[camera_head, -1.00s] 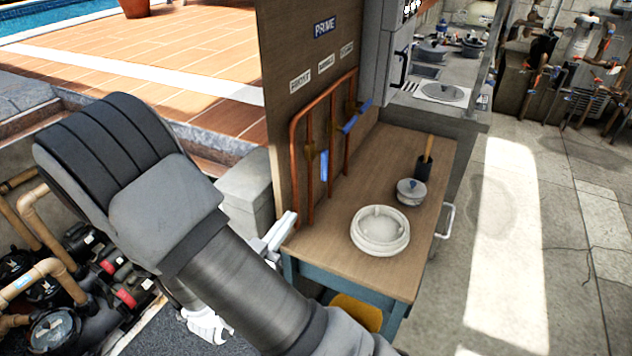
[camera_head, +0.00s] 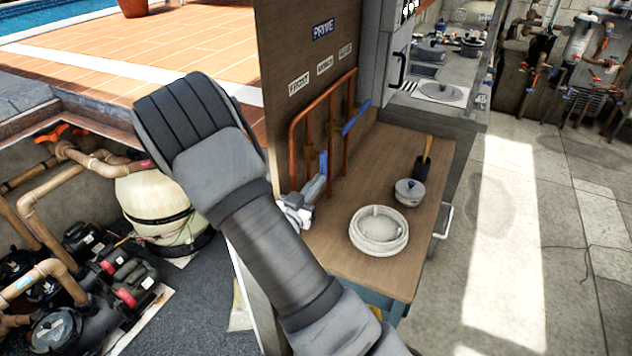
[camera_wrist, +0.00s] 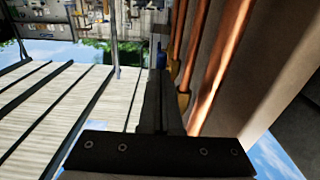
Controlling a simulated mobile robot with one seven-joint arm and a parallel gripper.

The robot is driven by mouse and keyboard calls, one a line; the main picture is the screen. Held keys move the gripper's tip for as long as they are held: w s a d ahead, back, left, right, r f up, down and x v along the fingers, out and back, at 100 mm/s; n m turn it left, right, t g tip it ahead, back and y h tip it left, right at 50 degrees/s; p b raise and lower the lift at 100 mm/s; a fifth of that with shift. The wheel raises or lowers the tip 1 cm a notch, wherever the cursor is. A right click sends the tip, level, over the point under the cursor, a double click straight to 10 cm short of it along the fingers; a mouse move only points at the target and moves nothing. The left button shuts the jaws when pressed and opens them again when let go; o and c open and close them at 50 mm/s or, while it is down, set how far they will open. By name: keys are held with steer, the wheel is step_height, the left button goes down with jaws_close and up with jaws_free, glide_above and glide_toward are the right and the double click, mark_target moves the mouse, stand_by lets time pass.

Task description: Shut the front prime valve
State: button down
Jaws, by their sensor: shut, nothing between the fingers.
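A wooden panel with a PRIME sign (camera_head: 324,29) carries copper pipes and blue-handled valves. The front prime valve's blue handle (camera_head: 323,163), nearest and lowest on the left under the label that seems to read FRONT (camera_head: 299,84), points roughly along its upright pipe. The two other blue handles (camera_head: 350,124) (camera_head: 364,106) slant out across their pipes. My gripper (camera_head: 318,186) is shut and empty, just below the front handle; contact cannot be told. In the wrist view my shut fingers (camera_wrist: 160,85) point toward a blue handle (camera_wrist: 162,58), beside brass valve bodies (camera_wrist: 183,100) on copper pipes.
The wooden bench (camera_head: 340,245) below the panel holds a white coiled ring (camera_head: 379,230), a small lidded pot (camera_head: 409,192) and a wooden-handled tool (camera_head: 426,158). Pumps (camera_head: 122,279) and a pale tank (camera_head: 155,207) stand left. The floor at right is open.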

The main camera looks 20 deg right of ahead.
steer(key=shift+f, duration=0.1)
stand_by(0.3)
steer(key=shift+w+d+f+t+h+b, duration=0.25)
steer(key=shift+w+d+t+h+b, duration=0.25)
steer(key=shift+b, duration=1.7)
steer(key=shift+w+d+f+t+h+b, duration=0.25)
steer(key=shift+d+t+h+b, duration=0.35)
steer(key=shift+b, duration=1.6)
steer(key=shift+a, duration=0.15)
